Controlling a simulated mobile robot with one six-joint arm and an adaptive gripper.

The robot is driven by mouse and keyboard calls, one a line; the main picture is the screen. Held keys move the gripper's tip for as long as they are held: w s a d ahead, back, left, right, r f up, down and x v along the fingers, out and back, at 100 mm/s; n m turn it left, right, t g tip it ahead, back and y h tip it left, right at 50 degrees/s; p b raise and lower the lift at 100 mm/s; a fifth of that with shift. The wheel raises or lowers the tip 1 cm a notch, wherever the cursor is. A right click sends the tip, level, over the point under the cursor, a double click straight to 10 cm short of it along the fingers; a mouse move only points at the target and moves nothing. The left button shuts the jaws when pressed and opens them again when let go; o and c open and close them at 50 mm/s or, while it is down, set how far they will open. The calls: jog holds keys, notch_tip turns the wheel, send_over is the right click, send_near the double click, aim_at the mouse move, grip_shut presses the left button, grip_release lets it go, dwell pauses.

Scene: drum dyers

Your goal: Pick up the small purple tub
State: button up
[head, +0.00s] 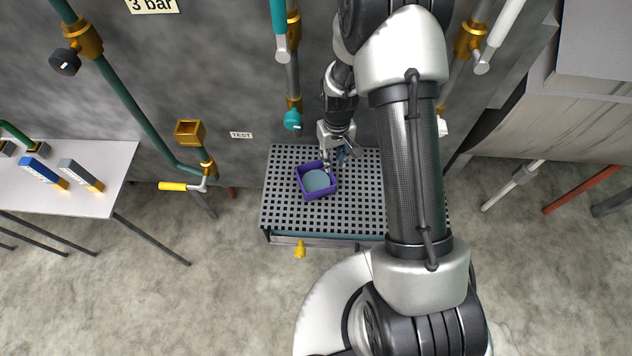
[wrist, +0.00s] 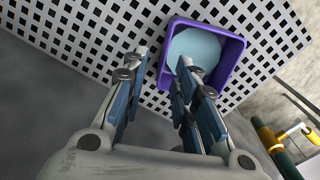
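The small purple tub (head: 303,187) stands upright on a perforated grey platform and has a pale blue round area inside. In the wrist view the tub (wrist: 237,62) is at the upper right. My gripper (head: 336,160) is at the tub's upper right edge in the head view. In the wrist view my gripper (wrist: 162,66) is open, with a gap between its fingers. The right finger overlaps the tub's inside and the left finger lies outside, over the grid. The tub's left wall shows between them. I cannot tell whether either finger touches it.
The perforated platform (head: 281,216) has a yellow tap (head: 300,249) at its front. Pipes with a teal knob (head: 292,121) and a yellow-handled valve (head: 174,186) stand near. A white table (head: 97,206) is at left.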

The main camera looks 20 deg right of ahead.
aim_at(316, 180)
jog(key=f, duration=0.1)
jog(key=f+b, duration=0.1)
jog(key=f, duration=0.3)
jog(key=shift+s+a+f+b, duration=0.2)
jog(key=shift+s+a+b, duration=0.1)
jog(key=shift+b, duration=0.1)
jog(key=shift+f, duration=0.4)
jog(key=shift+r, duration=0.1)
jog(key=shift+c, duration=0.2)
grip_shut()
